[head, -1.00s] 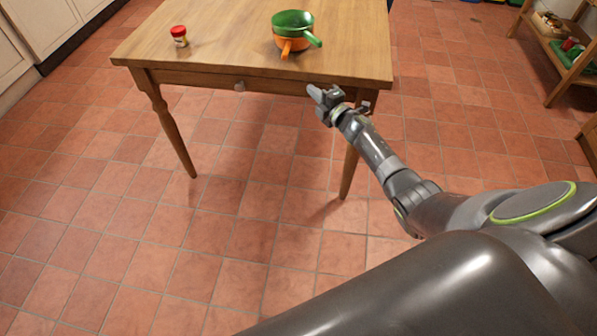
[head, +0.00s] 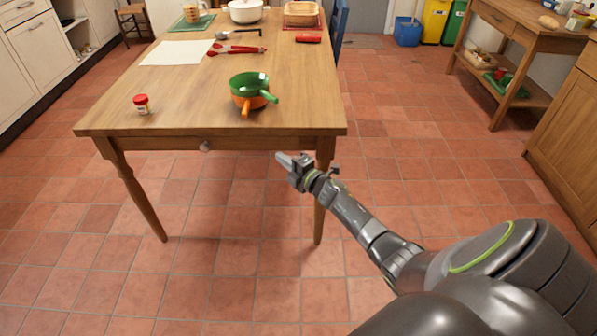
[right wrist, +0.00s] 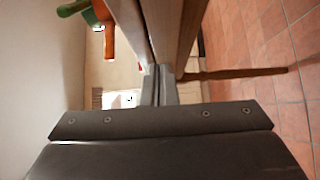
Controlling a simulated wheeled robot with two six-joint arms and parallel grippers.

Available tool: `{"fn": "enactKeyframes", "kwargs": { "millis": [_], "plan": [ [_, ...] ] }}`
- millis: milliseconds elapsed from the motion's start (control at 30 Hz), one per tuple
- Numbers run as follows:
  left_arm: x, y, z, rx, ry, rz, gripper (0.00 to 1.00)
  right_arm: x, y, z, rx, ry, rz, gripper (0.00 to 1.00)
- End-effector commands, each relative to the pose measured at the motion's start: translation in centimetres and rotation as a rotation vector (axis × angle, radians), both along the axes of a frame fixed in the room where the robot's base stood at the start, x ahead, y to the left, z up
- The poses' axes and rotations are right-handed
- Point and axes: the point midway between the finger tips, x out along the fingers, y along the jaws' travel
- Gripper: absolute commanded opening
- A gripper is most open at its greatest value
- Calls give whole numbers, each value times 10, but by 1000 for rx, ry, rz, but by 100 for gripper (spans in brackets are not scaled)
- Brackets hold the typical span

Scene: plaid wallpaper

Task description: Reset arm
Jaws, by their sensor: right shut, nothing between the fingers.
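My right gripper (head: 284,159) is shut and empty. It is in front of the wooden table's (head: 190,126) near edge, toward the right corner, a little below the tabletop in the head view. In the right wrist view its shut fingers (right wrist: 157,88) show beside the table edge (right wrist: 180,35). I cannot tell whether they touch it. My left gripper is not in view.
Stacked green (head: 249,84) and orange pans stand near the table's front. A red-lidded jar (head: 141,104) is at the left. Red tongs (head: 236,48), a white sheet (head: 178,52) and a white pot (head: 245,11) lie farther back. Open tiled floor surrounds the table.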

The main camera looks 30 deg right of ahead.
Motion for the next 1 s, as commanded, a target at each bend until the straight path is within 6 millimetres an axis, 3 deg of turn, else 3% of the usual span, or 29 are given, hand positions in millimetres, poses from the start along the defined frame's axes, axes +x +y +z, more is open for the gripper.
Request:
{"fn": "enactKeyframes", "kwargs": {
  "millis": [300,633,733,867,1000],
  "plan": [
    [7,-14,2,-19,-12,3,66,-50,-9,0,-1,1,0,0],
    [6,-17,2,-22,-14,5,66,-64,-12,0,1,0,1,0],
    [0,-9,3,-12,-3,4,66,-65,-13,-3,10,10,-5,0],
    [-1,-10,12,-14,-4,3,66,-82,-21,-34,107,104,-71,0],
    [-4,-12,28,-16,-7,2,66,-133,-34,-107,325,312,-237,0]
  ]
}}
